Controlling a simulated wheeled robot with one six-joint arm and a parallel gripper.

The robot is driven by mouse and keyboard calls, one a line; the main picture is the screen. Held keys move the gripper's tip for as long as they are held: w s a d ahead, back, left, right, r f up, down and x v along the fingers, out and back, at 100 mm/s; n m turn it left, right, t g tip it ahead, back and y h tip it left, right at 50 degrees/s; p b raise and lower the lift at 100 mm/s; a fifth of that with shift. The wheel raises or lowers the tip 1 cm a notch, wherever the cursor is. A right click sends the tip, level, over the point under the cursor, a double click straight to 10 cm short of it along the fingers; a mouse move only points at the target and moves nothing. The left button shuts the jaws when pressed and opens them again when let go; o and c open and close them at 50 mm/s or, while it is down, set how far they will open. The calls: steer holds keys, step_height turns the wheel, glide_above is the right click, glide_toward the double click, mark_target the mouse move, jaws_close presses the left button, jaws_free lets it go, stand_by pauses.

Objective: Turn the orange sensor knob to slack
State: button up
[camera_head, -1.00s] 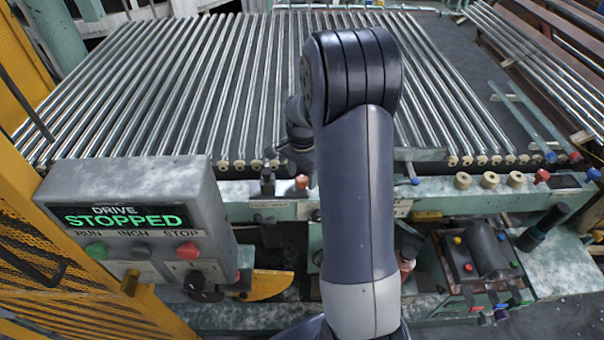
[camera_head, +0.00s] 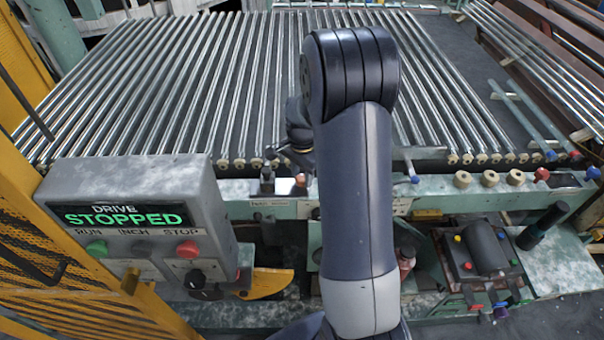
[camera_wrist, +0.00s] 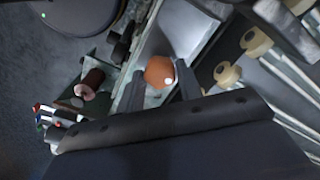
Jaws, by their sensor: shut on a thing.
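The orange sensor knob (camera_wrist: 159,71) shows in the wrist view between the two fingers of my gripper (camera_wrist: 161,84). The fingers are shut on it, one on each side. In the head view the orange knob (camera_head: 299,185) stands on the green front rail and is partly covered by my arm. My gripper (camera_head: 283,152) is small there, right at the knob, and its fingertips are hard to make out. Which way the knob is turned cannot be read in either view.
A dark upright fitting (camera_head: 267,180) stands just left of the knob. The drive box (camera_head: 135,180) reads STOPPED at front left. Cream rollers (camera_head: 489,179) and a blue-tipped lever (camera_head: 414,179) are to the right.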

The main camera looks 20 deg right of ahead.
steer(key=shift+n, duration=0.3)
steer(key=n+b, duration=0.1)
steer(key=n, duration=0.1)
steer(key=shift+n, duration=0.3)
steer(key=n+b, duration=0.1)
steer(key=n, duration=0.2)
steer(key=shift+n, duration=0.3)
steer(key=n+b, duration=0.1)
steer(key=n, duration=0.2)
steer(key=shift+n, duration=0.4)
steer(key=n, duration=0.3)
steer(key=shift+n+b, duration=0.3)
steer(key=n, duration=0.3)
steer(key=shift+n, duration=0.3)
steer(key=n, duration=0.3)
steer(key=shift+n+b, duration=0.3)
steer(key=shift+b, duration=0.1)
steer(key=n, duration=0.6)
steer(key=shift+n, duration=0.3)
